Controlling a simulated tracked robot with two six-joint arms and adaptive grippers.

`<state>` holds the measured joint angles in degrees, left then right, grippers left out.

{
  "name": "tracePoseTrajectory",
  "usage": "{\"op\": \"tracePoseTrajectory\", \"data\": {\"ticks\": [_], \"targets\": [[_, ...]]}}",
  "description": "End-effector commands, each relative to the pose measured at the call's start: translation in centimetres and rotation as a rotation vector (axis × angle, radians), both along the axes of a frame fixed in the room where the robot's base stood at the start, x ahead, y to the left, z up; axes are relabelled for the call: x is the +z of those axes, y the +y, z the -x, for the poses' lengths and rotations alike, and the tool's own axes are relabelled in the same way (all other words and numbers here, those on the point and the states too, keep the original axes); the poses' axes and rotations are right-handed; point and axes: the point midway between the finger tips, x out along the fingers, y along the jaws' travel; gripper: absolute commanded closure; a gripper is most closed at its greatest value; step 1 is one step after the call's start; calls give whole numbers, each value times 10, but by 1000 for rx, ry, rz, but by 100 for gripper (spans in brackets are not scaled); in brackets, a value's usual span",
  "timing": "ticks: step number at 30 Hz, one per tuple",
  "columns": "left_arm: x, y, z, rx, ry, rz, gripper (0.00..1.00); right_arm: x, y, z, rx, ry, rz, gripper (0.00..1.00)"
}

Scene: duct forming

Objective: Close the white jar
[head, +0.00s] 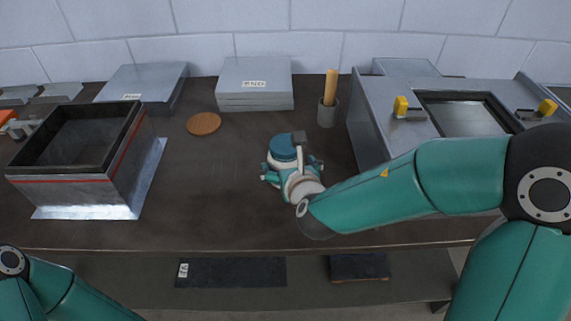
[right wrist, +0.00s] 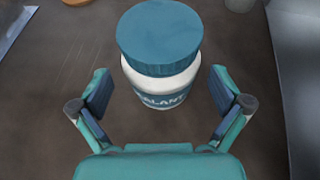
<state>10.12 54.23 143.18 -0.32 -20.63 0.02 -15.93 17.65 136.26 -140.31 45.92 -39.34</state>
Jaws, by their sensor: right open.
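In the head view the lid (head: 283,147) shows at the middle of the bench, and most of the jar's body is hidden by my right gripper (head: 290,172). In the right wrist view my right gripper (right wrist: 160,92) is open, its two fingers apart on either side of the jar's lower front, with gaps visible. My left gripper is out of view; only part of the left arm shows at lower left.
A round wooden disc (head: 204,123) lies left of the jar. A grey cup with a wooden rod (head: 328,112) stands behind right. An open metal duct box (head: 75,190) is at left, stacked grey sheets (head: 254,85) at back, and a metal machine (head: 375,125) at right.

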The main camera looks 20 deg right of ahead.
Motion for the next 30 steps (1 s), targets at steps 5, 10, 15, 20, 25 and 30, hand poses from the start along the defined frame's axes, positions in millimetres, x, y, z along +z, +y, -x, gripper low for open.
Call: {"op": "tracePoseTrajectory", "data": {"ticks": [5,10,15,20,25,30], "targets": [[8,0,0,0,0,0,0,-9,-4,-25,-1,4,1,0],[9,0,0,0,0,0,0,-14,-5,-36,-1,2,0,0],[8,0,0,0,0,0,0,-14,-4,-36,0,1,1,0],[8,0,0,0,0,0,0,-14,-4,-36,0,1,1,2],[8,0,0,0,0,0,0,-14,-4,-36,0,1,1,30],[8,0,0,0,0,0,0,-14,-4,-36,0,1,1,58]]}}
